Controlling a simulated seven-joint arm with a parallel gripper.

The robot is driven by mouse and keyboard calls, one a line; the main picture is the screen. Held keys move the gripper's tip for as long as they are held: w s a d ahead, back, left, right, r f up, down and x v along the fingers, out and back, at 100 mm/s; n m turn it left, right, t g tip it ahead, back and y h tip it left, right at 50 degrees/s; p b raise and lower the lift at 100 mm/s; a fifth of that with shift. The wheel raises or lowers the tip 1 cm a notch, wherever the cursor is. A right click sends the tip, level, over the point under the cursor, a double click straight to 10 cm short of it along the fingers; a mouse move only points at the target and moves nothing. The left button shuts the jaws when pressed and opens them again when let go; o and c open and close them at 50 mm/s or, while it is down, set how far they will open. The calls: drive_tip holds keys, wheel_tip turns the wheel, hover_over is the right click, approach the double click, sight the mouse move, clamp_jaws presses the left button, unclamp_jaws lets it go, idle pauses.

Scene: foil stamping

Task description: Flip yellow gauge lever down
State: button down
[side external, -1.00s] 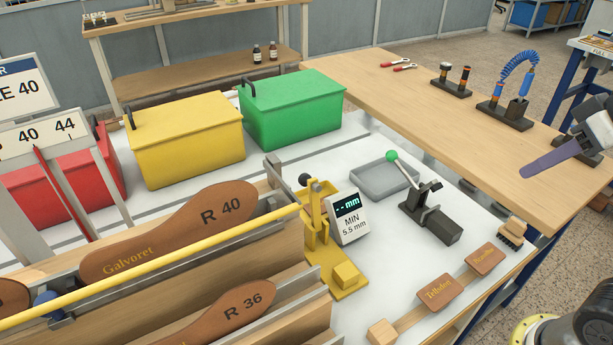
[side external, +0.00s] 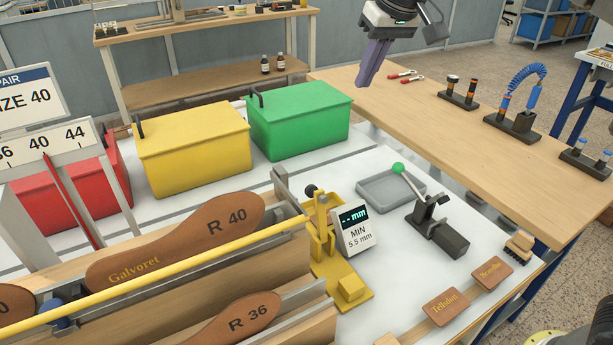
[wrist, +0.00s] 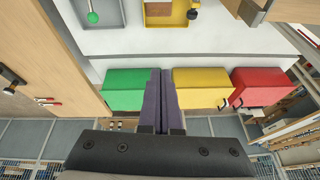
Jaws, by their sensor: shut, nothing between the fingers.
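The yellow gauge (side external: 322,245) stands on the white bench top beside a display (side external: 354,226) reading "-- mm, MIN 5.5 mm". A black ball knob (side external: 311,190) sits at its top, so its lever appears raised; the lever's exact angle is hard to tell. In the wrist view the knob (wrist: 193,13) shows at the top edge, and the gauge is partly cut off. My gripper (side external: 367,82) is shut and empty, high above the far side of the bench, behind and above the gauge and well apart from it. In the wrist view my fingers (wrist: 160,75) are together.
Green (side external: 300,125), yellow (side external: 192,155) and red (side external: 65,190) boxes line the back. A grey tray (side external: 378,201) and a black clamp with a green-knobbed lever (side external: 398,168) stand right of the gauge. A rack of brown soles (side external: 180,245) stands in front at left.

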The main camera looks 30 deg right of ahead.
drive_tip(key=w+a+f+g, duration=0.1)
drive_tip(key=w+a+f, duration=0.2)
drive_tip(key=f, duration=0.3)
drive_tip(key=w+a+f+n+g, duration=0.1)
drive_tip(key=w+a+f, duration=0.2)
drive_tip(key=a+f, duration=0.3)
drive_tip(key=shift+w+f, duration=0.3)
drive_tip(key=shift+f, duration=0.05)
drive_tip(key=shift+f, duration=0.1)
wheel_tip(320, 180, down, 9)
drive_tip(key=s, duration=0.1)
drive_tip(key=shift+s, duration=0.4)
drive_tip(key=shift+s, duration=0.1)
